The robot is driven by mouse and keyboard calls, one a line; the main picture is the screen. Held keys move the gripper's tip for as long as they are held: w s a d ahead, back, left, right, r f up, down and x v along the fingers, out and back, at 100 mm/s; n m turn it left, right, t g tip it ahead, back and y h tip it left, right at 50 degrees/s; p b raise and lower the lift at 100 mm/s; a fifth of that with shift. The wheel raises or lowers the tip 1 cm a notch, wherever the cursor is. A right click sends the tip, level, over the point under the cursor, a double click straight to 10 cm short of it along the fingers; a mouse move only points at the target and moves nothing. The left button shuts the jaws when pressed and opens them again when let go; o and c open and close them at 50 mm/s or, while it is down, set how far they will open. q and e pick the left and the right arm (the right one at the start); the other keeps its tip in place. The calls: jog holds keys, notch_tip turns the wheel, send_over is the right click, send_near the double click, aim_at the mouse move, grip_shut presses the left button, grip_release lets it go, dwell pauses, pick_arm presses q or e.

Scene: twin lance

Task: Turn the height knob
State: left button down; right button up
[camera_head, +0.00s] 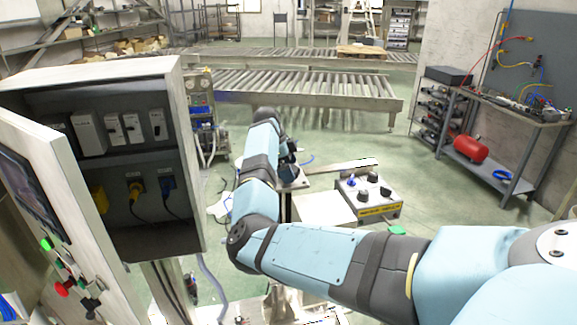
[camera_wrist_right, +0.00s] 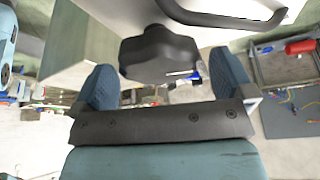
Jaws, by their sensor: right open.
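A black lobed knob (camera_wrist_right: 158,56) sits below a pale panel in the right wrist view. I take it for the height knob. My right gripper (camera_wrist_right: 164,72) is open, with one dark blue finger on each side of the knob. Gaps show beside the knob, and I cannot tell whether either finger touches it. In the head view my right arm comes in from the right and bends away toward a small dark assembly (camera_head: 290,172), where the gripper is too small and covered to make out. My left gripper is not in view.
An open electrical cabinet (camera_head: 190,150) stands at the left, its door (camera_head: 75,230) swung toward me. A control box (camera_head: 368,200) with black knobs stands right of the arm. A black curved handle (camera_wrist_right: 225,18) is close to the knob. Roller conveyors (camera_head: 300,85) cross behind.

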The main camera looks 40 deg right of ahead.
jog(key=shift+c, duration=0.2)
jog(key=c, duration=0.9)
pick_arm(q)
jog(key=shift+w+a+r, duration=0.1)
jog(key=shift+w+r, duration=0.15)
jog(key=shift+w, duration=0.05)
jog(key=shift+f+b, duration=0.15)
jog(key=shift+b, duration=0.2)
pick_arm(e)
jog(key=shift+m, duration=0.3)
